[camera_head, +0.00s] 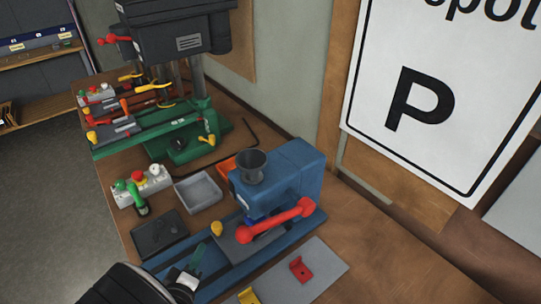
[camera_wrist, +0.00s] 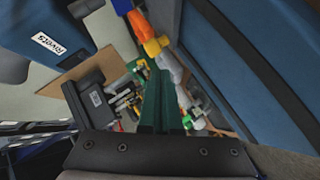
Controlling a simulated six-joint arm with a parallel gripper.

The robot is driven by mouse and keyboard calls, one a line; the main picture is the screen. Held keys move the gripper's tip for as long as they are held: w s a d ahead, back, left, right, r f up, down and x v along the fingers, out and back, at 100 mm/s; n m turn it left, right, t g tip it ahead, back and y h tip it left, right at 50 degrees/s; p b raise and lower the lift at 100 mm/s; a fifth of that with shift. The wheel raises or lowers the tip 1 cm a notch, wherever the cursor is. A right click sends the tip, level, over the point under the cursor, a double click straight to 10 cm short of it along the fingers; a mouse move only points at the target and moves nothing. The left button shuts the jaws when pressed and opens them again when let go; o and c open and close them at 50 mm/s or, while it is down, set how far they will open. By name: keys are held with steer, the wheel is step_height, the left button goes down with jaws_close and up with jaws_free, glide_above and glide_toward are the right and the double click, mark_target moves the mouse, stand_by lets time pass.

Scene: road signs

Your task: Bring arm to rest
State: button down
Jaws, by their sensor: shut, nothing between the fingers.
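My gripper (camera_head: 197,256) is at the lower left of the head view, with its green fingers together and nothing between them. It is above the bench beside the blue base of a blue machine (camera_head: 290,172), near a black tray (camera_head: 159,232). In the wrist view, the green fingers of my gripper (camera_wrist: 160,85) point away from the camera and lie side by side.
The blue machine carries a dark hopper (camera_head: 251,165) and a red handle (camera_head: 275,221). A grey tray (camera_head: 198,191), a button box (camera_head: 142,186) and a green-based drill press (camera_head: 180,145) stand farther back. A grey plate (camera_head: 322,268) lies in front. The bench's right part is clear.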

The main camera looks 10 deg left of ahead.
steer(key=w+r+m+g, duration=0.3)
steer(key=w+r+m, duration=0.1)
steer(key=w+r, duration=0.1)
steer(key=d+r+m+g+y, duration=0.4)
steer(key=d+r+m, duration=0.1)
steer(key=d+r, duration=0.65)
steer(key=s+d+r+m+g, duration=0.3)
steer(key=s+d+m, duration=0.2)
steer(key=s+d, duration=0.6)
steer(key=s+d+f+m+g+h, duration=0.1)
steer(key=s+d+f+m+g, duration=0.1)
steer(key=s, duration=0.5)
steer(key=s+d+f+m+g+h, duration=0.1)
steer(key=s+d+f+g+h, duration=0.1)
steer(key=s+d, duration=0.2)
steer(key=s, duration=0.3)
steer(key=shift+s+f+m, duration=0.25)
steer(key=shift+s+m, duration=0.15)
